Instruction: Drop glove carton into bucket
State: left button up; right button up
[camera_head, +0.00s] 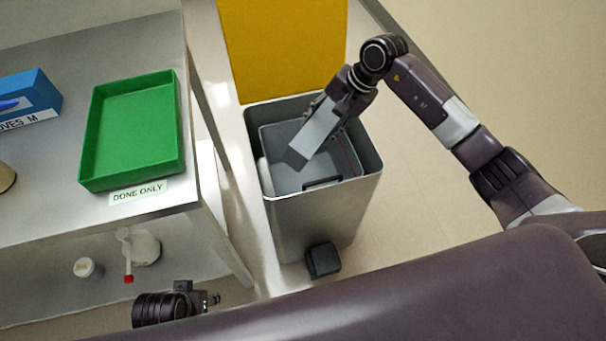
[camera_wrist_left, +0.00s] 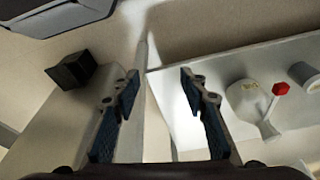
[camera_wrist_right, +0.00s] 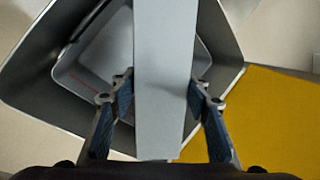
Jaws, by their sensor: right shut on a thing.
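The carton in my right gripper (camera_head: 340,106) is a plain pale grey, long flat box (camera_head: 314,133). It hangs tilted over the open mouth of the grey bucket (camera_head: 310,218). In the right wrist view the carton (camera_wrist_right: 163,60) stands between the two fingers, which are shut on it, with the bucket opening (camera_wrist_right: 95,65) behind. The bucket holds a grey inner liner and something white at its left side. My left gripper (camera_wrist_left: 160,78) is open and empty, low beside the bench; in the head view only part of it shows.
A blue box marked GLOVES M (camera_head: 30,95) and a green tray (camera_head: 132,130) with a DONE ONLY label (camera_head: 138,193) are on the steel bench (camera_head: 60,215). A red-tipped bottle (camera_head: 143,247) and a white jar (camera_head: 84,267) stand below. A yellow panel (camera_head: 283,45) is behind the bucket.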

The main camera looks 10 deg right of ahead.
notch_tip(320, 180, down, 4)
jog(key=shift+r+b, duration=0.1)
jog(key=shift+b, duration=0.6)
pick_arm(q)
notch_tip(320, 180, up, 7)
jog(key=shift+s, duration=0.2)
pick_arm(e)
jog(key=shift+f, duration=0.3)
pick_arm(q)
jog(key=shift+a, duration=0.1)
pick_arm(e)
jog(key=o, duration=1.7)
jog(key=shift+o, duration=0.2)
jog(key=v, duration=1.2)
jog(key=shift+s, duration=0.1)
